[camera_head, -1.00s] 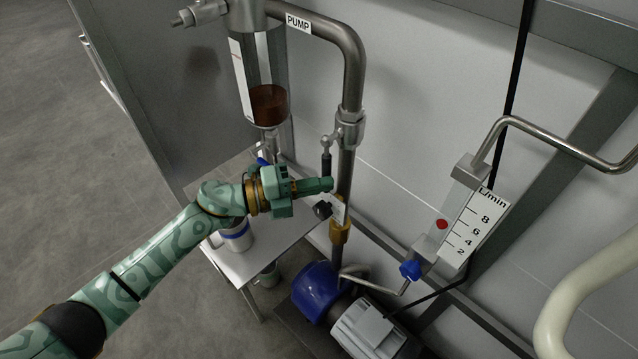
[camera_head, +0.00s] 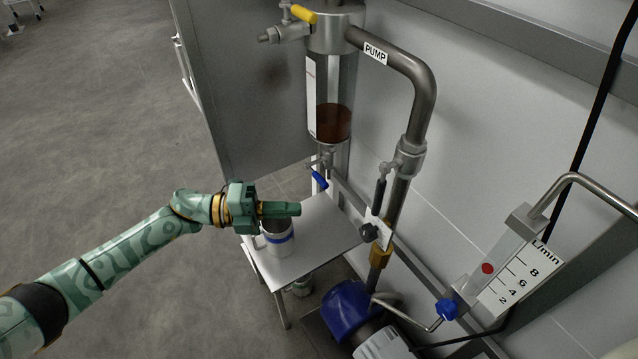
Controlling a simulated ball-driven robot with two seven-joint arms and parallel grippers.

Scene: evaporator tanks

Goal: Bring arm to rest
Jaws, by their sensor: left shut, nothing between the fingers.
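My left arm comes in from the left, patterned in green. My left gripper (camera_head: 282,209) is shut and empty, pointing right. In the picture it lies over the top of a metal mug with a blue band (camera_head: 279,241), hiding part of its rim; I cannot tell the height between them. The gripper is left of the pump pipe and its black-handled valve (camera_head: 380,195), apart from both. My right gripper is not in view.
The mug stands on a small white table (camera_head: 318,243). Above it hangs a glass cylinder with brown liquid (camera_head: 333,122) and a blue-handled tap (camera_head: 319,180). A blue pump (camera_head: 350,308) and a flow meter (camera_head: 508,272) are at right. Open floor (camera_head: 95,130) lies left.

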